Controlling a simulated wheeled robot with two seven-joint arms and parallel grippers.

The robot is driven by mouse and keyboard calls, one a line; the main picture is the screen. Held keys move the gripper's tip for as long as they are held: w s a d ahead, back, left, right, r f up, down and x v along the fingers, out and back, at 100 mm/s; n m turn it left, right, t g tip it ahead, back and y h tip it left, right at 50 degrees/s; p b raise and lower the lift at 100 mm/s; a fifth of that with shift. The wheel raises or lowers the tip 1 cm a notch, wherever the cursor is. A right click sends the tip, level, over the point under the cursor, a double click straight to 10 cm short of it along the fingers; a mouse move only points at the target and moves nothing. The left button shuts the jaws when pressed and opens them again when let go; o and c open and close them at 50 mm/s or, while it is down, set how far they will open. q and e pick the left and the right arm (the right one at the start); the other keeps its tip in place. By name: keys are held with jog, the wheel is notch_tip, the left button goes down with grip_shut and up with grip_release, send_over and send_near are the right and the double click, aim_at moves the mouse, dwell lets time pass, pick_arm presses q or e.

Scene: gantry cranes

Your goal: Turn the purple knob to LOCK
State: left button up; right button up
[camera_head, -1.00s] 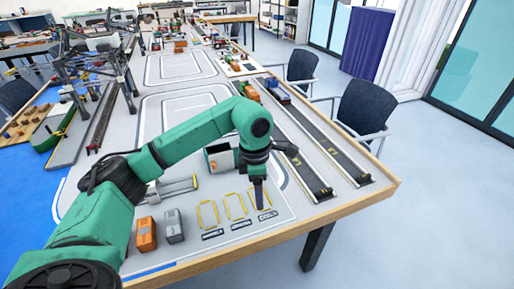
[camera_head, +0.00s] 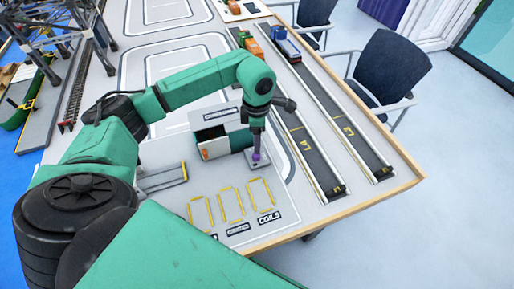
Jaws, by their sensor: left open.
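The purple knob (camera_head: 256,158) shows as a small patch of purple on a grey base beside the white and dark green box. My left gripper (camera_head: 257,152) points down right at the knob and hides most of it. The gripper is open, with its fingertips at the knob's height. I cannot tell whether the fingers touch the knob. Where the knob points and any LOCK mark are too small or hidden to read. My right gripper is not in view.
The open-sided box (camera_head: 212,137) with an orange item inside stands just left of the gripper. Yellow outlined slots, one labelled COILS (camera_head: 268,218), lie in front. Two dark tracks (camera_head: 345,135) run along the right, with an orange truck (camera_head: 253,45) and a blue truck (camera_head: 285,42).

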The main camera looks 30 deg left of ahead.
aim_at(256, 156)
pick_arm(q)
jog(key=f, duration=0.5)
jog(key=f+p, duration=0.1)
jog(key=f, duration=0.1)
jog(key=shift+w+a+f, duration=0.1)
jog(key=shift+w+f, duration=0.15)
jog(key=shift+w, duration=0.1)
jog(key=shift+s+f, duration=0.1)
jog(key=shift+f, duration=0.2)
jog(key=shift+c, duration=0.8)
grip_shut()
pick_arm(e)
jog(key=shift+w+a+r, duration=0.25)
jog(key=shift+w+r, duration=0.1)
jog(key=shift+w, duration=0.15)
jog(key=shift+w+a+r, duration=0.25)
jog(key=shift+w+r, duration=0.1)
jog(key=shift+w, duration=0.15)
